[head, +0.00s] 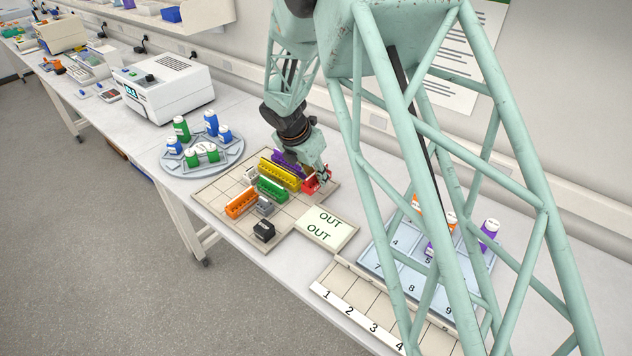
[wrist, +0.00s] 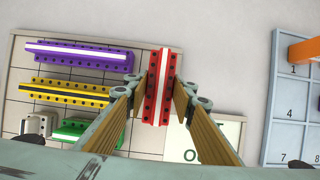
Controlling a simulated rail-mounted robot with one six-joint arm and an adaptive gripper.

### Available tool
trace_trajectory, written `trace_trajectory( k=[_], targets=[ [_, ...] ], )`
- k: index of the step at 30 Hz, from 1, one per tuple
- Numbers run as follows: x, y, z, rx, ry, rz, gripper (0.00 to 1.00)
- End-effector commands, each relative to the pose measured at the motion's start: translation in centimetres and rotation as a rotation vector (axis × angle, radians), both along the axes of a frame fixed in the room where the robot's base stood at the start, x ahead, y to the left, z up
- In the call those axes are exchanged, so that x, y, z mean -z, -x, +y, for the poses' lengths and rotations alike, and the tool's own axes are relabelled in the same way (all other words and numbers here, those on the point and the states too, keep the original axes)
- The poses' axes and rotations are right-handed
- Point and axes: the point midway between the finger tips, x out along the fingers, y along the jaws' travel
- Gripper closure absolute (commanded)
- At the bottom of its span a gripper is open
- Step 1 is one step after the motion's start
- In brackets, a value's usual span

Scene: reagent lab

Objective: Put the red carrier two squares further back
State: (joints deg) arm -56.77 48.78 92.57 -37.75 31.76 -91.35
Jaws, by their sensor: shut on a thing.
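The red carrier (head: 310,186) is at the right side of the beige squared board (head: 212,196). In the wrist view the red carrier (wrist: 161,88) has a white stripe and dark holes, and its long side runs up the picture. My gripper (wrist: 158,95) is shut on the red carrier, with one finger at each long side. In the head view my gripper (head: 319,176) reaches down over it and partly hides it. Whether the carrier touches the board I cannot tell.
Purple (wrist: 75,52), yellow (wrist: 70,92) and green (wrist: 88,131) carriers stand left of the red one. An orange carrier (head: 241,204), grey pieces (head: 265,207) and a black block (head: 264,231) are also on the board. The OUT plate (head: 327,227) adjoins its front right.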

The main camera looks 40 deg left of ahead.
Motion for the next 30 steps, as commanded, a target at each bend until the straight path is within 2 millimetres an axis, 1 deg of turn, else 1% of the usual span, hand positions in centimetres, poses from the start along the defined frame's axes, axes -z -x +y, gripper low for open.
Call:
trace_trajectory(
  k=[4, 16, 20, 27, 30],
  targets=[
    [0.0, -0.6, 0.7, 0.001, -0.001, 0.000, 0.88],
    [0.2, -0.6, 0.7, 0.000, 0.000, 0.000, 0.88],
    [1.0, -0.6, 0.7, 0.000, 0.001, 0.001, 0.88],
    [3.1, -0.6, 0.7, 0.000, 0.000, 0.000, 0.88],
    [3.5, -0.6, 0.7, 0.000, -0.001, 0.000, 0.88]
  ],
)
